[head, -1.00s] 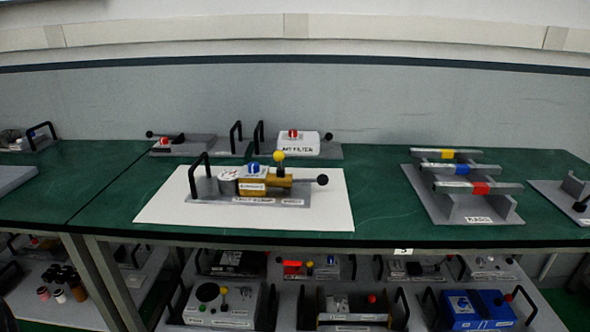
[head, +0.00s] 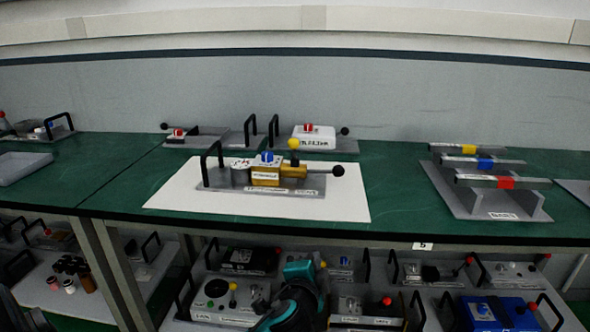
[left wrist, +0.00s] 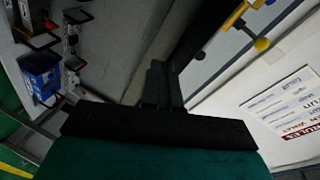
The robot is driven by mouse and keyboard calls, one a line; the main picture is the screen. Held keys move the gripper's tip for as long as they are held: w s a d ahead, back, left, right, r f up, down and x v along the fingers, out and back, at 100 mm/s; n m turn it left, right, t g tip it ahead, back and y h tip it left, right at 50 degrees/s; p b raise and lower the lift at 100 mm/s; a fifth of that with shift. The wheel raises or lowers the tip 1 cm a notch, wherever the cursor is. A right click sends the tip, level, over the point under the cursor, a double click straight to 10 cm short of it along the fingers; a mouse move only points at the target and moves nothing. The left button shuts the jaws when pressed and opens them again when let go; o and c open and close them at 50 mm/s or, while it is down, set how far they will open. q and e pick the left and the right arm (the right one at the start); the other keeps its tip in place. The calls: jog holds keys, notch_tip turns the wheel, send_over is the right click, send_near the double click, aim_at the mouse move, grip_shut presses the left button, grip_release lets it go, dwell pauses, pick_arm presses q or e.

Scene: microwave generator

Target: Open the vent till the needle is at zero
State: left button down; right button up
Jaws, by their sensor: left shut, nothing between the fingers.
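The vacuum device (head: 265,175) stands on a white sheet (head: 190,197) on the green bench. It has a grey base, a black handle (head: 212,160), a small round gauge (head: 241,164), a blue knob (head: 267,156), a brass block with a yellow ball knob (head: 293,144), and a black ball lever (head: 338,170) at its right end. The gauge needle is too small to read. In the left wrist view a yellow ball (left wrist: 262,44) shows at upper right. My left gripper (left wrist: 160,80) is shut and empty; its arm (head: 298,290) shows low in front of the bench edge, apart from the device. My right gripper is out of view.
A grey rack (head: 490,185) with yellow, blue and red marked bars stands at right. Smaller devices (head: 313,136) stand at the back. The bench's front edge (head: 300,230) and a lower shelf with several devices (head: 225,295) lie below. Bare bench shows right of the sheet.

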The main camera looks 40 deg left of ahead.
pick_arm(q)
jog(key=w+a+r+y+b, duration=0.1)
jog(key=a+r+y, duration=0.2)
jog(key=r, duration=0.3)
jog(key=w+a+r+t+y+b, duration=0.1)
jog(key=w+a+r+y, duration=0.1)
jog(key=r, duration=0.5)
jog(key=shift+w+a+r+y, duration=0.25)
jog(key=shift+a+y, duration=0.25)
jog(key=shift+y, duration=0.7)
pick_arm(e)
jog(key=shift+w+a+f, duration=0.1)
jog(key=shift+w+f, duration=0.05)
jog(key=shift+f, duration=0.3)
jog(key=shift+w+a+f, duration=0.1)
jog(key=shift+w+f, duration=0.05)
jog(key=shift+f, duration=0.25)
pick_arm(q)
jog(key=shift+w, duration=0.1)
